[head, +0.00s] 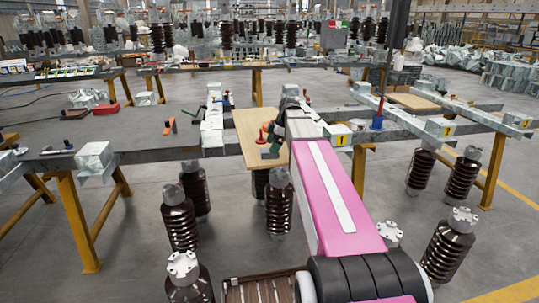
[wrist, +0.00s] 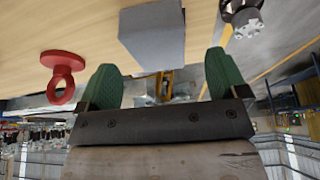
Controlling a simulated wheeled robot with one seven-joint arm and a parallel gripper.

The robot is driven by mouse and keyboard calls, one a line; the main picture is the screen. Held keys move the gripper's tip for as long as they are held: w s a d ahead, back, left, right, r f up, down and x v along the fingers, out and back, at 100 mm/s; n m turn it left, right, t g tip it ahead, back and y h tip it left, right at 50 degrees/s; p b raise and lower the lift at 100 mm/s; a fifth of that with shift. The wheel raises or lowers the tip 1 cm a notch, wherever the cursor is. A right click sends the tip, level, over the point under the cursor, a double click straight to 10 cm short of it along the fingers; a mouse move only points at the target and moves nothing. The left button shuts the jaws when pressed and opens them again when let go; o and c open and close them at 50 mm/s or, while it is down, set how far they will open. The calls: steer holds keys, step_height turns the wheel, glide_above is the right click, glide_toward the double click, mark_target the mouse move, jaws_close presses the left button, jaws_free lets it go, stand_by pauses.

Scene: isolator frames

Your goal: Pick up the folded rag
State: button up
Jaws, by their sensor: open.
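My gripper (wrist: 163,66) is open, with its two green fingers apart and nothing between them. In the wrist view a plain grey block-like thing (wrist: 152,34) lies on the wooden board (wrist: 60,25), just beyond the fingertips and between their lines. It may be the folded rag, but no folds or cloth texture show. In the head view my gripper (head: 273,147) is over the right part of the board (head: 246,128).
A red ring-shaped piece (wrist: 63,76) stands on the board left of my gripper in the wrist view. A metal-capped insulator (wrist: 243,17) shows at the upper right. Steel beams (head: 212,125) flank the board, and dark insulators (head: 278,203) stand on the floor below.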

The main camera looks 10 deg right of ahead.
steer(key=shift+x, duration=1.95)
steer(key=shift+w, duration=0.1)
steer(key=c, duration=1)
steer(key=shift+r, duration=0.15)
steer(key=shift+r, duration=0.55)
steer(key=r, duration=0.2)
steer(key=a+r, duration=0.1)
steer(key=shift+s+r, duration=0.25)
steer(key=shift+s, duration=0.1)
steer(key=s+a+r, duration=0.4)
steer(key=a+r, duration=0.2)
steer(key=a, duration=0.3)
steer(key=shift+a, duration=0.3)
steer(key=shift+o, duration=0.3)
steer(key=shift+r, duration=0.1)
